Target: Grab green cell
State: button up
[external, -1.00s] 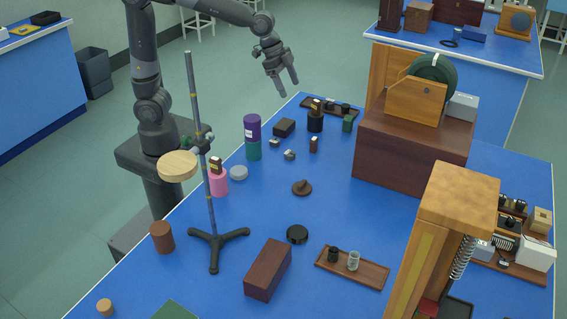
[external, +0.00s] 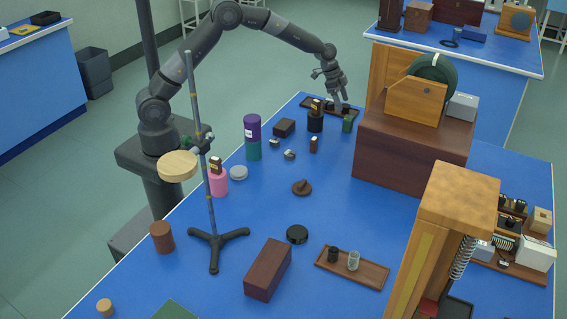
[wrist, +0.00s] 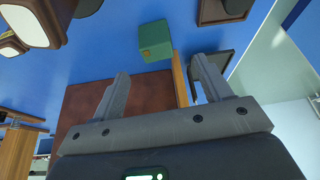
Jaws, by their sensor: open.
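The green cell, a small dark green block (external: 348,123), stands on the blue bench near its far edge, beside the left side of the large brown box. My gripper (external: 341,103) is above and slightly behind it, pointing down. In the wrist view the green cell (wrist: 154,40) lies ahead of the spread fingers of my gripper (wrist: 160,68). The fingers are open with nothing between them, apart from the cell.
A dark tray (external: 309,105) lies behind the cell, and a black cylinder (external: 315,123) stands left of it. The large brown box (external: 410,155) is close on the right. Purple and green cylinders (external: 253,128) and a stand (external: 213,240) are further left.

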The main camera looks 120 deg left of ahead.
aim_at(351, 114)
jog(key=x, duration=1)
jog(key=shift+d+f, duration=0.3)
jog(key=shift+c, duration=0.2)
jog(key=c, duration=1)
jog(key=shift+c, duration=0.5)
jog(key=shift+r, duration=0.2)
